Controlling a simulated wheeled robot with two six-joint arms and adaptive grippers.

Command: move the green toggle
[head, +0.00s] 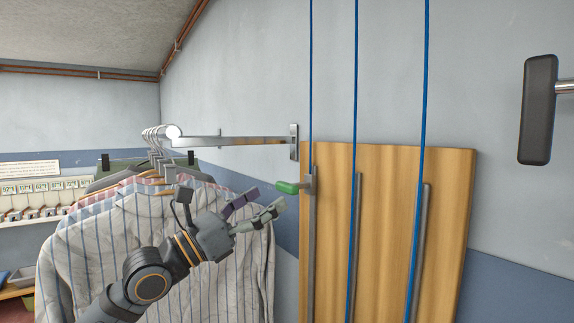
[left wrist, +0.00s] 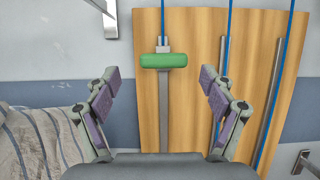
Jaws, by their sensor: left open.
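The green toggle (head: 287,187) is a small rounded handle on a grey bracket at the left edge of a wooden board. In the left wrist view the toggle (left wrist: 164,61) lies level across the top of a grey vertical rail, ahead of and between my fingers. My left gripper (head: 262,204) is just left of and slightly below the toggle in the head view. It is open and empty, and its fingers (left wrist: 160,84) stand wide apart on either side in the left wrist view. I see no contact with the toggle. My right gripper is not in view.
The wooden board (head: 389,215) carries grey rails and blue cords (head: 356,100). Striped shirts (head: 110,240) hang from a metal rail (head: 235,141) close behind my left arm. A dark padded handle (head: 538,110) juts in at the upper right. The wall between is clear.

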